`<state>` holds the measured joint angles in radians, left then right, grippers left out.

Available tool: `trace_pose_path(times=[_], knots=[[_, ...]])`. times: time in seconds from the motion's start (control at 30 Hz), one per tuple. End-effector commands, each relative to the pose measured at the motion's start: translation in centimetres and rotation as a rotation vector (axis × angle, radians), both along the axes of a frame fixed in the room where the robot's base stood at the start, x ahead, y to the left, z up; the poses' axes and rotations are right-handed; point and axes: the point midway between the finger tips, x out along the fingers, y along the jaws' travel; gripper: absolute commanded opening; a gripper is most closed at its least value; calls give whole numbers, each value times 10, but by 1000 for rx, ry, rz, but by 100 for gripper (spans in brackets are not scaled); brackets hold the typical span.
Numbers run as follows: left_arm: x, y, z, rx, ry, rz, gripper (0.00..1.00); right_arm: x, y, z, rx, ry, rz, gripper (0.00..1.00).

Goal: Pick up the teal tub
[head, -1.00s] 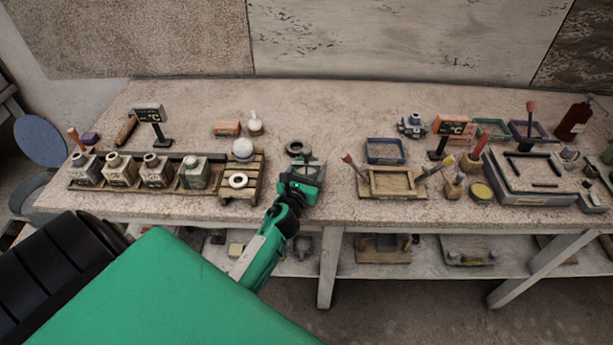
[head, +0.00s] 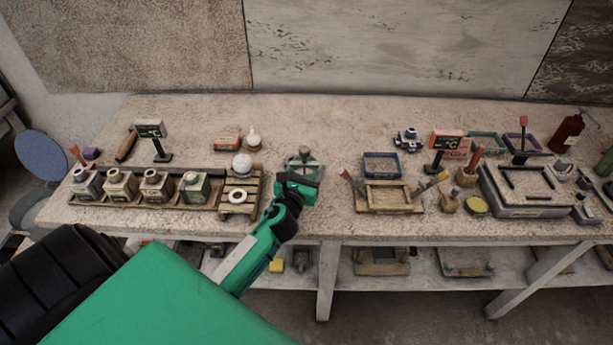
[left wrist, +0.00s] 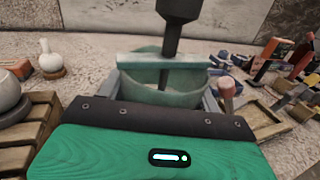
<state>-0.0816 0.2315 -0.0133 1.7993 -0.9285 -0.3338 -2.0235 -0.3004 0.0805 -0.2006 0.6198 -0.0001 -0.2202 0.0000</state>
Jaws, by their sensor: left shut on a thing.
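The teal tub (head: 309,170) is a grey-green vessel near the middle of the bench in the head view, partly covered by my left gripper (head: 301,182). In the left wrist view the tub (left wrist: 150,76) sits between the fingers, with a dark, thick-topped shaft (left wrist: 172,40) standing up from it or just behind it. My left gripper is shut on the tub. The tub appears raised a little above the bench top. Its underside is hidden. My right gripper is not in view.
Left of the tub stands a wooden slatted stand (head: 252,188) with a white ball (head: 242,162) and a ring (head: 237,197). A wooden frame tray (head: 388,197) and a blue tray (head: 381,163) lie to the right. The bench behind the tub is mostly clear.

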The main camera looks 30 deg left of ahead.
Motion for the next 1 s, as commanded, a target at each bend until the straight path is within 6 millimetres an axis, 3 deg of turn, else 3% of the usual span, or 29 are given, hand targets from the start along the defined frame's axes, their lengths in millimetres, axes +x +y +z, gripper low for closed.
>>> trace_pose_path(times=[0.03, 0.2, 0.5, 0.7, 1.0], knots=[[1, 1, 21, 7, -7, -3, 21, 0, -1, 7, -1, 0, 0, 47], [1, 0, 61, 6, -6, -4, 21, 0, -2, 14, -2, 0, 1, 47], [0, 0, 119, 2, -5, -2, 21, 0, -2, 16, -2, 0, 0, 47], [0, 0, 138, 2, -4, -1, 21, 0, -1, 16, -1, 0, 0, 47], [0, 0, 142, 0, -2, 0, 21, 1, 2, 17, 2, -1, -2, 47]])
